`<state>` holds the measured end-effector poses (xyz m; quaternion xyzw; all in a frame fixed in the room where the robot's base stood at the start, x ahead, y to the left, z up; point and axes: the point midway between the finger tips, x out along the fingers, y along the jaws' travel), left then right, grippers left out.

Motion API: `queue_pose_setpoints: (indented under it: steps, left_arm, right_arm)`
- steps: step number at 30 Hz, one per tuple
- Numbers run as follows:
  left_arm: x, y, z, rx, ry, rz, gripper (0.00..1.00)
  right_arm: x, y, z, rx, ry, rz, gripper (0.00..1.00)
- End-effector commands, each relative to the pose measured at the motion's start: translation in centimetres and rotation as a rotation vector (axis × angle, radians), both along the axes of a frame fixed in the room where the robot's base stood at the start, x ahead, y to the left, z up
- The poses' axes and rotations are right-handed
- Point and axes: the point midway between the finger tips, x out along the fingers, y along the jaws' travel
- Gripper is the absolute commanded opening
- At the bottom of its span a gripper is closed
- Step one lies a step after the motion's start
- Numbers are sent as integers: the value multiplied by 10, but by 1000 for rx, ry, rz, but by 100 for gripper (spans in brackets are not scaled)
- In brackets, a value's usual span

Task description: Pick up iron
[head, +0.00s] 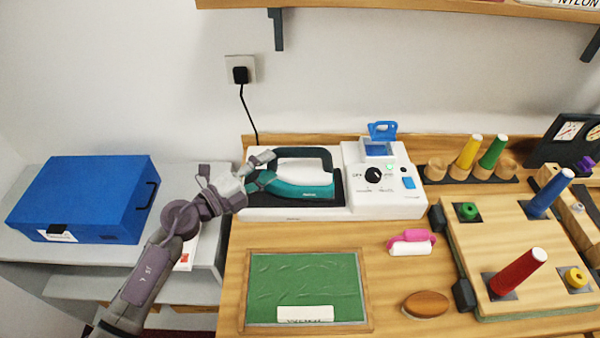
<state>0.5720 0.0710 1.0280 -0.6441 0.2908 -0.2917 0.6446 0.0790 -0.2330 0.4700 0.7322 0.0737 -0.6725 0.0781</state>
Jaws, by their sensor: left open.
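The iron (303,191) has a teal lower body, a white upper part and a dark handle. It sits on the dark rest of a white base unit (384,208) at the back of the wooden counter. My left gripper (268,170) is open at the left end of the iron, with its fingers close to it. I cannot tell whether the fingers touch the iron. The gripper covers part of the iron's left end. My right gripper is not in view.
A green mat (280,280) with a white label lies in front. A pink-and-white brush (411,243) and a brown oval block (425,304) lie right of it. A wooden board (520,258) with coloured cones stands at right. A blue case (85,200) sits on the grey left surface.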

Motion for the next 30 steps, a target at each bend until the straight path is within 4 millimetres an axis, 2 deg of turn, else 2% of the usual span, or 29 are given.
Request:
queue_pose_setpoints:
  steps: [1,4,11,19,29,30]
  left_arm:
    - [7,-9,3,-4,0,-2,57]
    - [16,-19,2,-4,0,0,57]
    - [25,-33,2,-4,0,0,57]
    - [45,-66,1,-6,0,0,57]
    - [50,-71,0,-1,0,0,57]
    - [50,-71,0,-2,-1,0,50]
  right_arm:
    - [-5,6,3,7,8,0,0]
    - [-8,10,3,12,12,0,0]
    - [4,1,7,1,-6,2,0]
    - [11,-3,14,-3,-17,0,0]
    - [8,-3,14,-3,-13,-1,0]
    - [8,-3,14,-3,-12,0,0]
